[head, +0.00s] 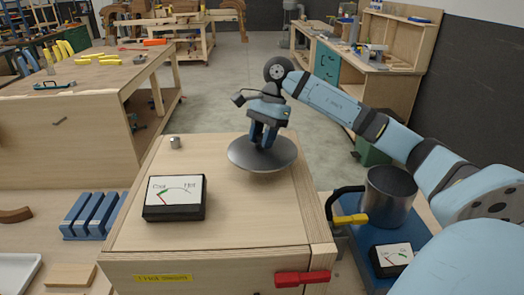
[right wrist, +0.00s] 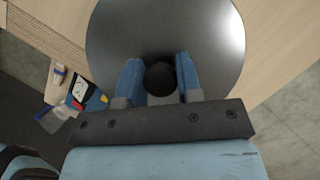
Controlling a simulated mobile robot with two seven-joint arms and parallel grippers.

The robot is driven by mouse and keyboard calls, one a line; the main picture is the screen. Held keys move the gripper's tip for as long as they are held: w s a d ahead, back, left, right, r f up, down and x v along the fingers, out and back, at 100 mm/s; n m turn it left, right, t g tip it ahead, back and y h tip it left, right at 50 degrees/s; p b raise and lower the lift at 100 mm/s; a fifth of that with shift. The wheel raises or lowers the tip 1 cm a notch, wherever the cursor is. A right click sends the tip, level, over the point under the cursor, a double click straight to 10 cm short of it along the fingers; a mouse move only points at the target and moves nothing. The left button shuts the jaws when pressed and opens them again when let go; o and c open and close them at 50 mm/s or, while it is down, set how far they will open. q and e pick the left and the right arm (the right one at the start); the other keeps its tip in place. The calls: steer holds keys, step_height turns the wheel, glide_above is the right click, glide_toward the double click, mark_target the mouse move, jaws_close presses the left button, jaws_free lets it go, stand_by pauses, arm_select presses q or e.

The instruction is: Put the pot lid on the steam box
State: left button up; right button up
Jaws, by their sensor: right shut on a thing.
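The pot lid (head: 255,160), a round grey metal disc, is over the far right part of the wooden steam box (head: 235,222). I cannot tell whether it touches the box top. My right gripper (head: 265,140) points down from above, shut on the lid's knob. In the right wrist view the black knob (right wrist: 160,79) sits between my two blue fingers (right wrist: 159,75), with the lid (right wrist: 165,28) below them. The pot (head: 391,198) stands to the right of the box, its top uncovered. My left gripper is not in view.
A Cool/Hot gauge (head: 175,198) and a small metal cylinder (head: 175,142) stand on the box's left side. A red handle (head: 302,278) is on its front. A second gauge (head: 391,258) stands near the pot. The middle of the box top is clear.

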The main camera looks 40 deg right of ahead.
mark_target(262, 151)
steer(key=shift+f+p, duration=0.35)
steer(key=shift+f, duration=2.15)
steer(key=o, duration=1)
steer(key=shift+o, duration=0.2)
steer(key=shift+d+r, duration=0.1)
steer(key=shift+r, duration=0.2)
steer(key=b+v, duration=0.2)
steer(key=v, duration=0.9)
steer(key=shift+r, duration=0.35)
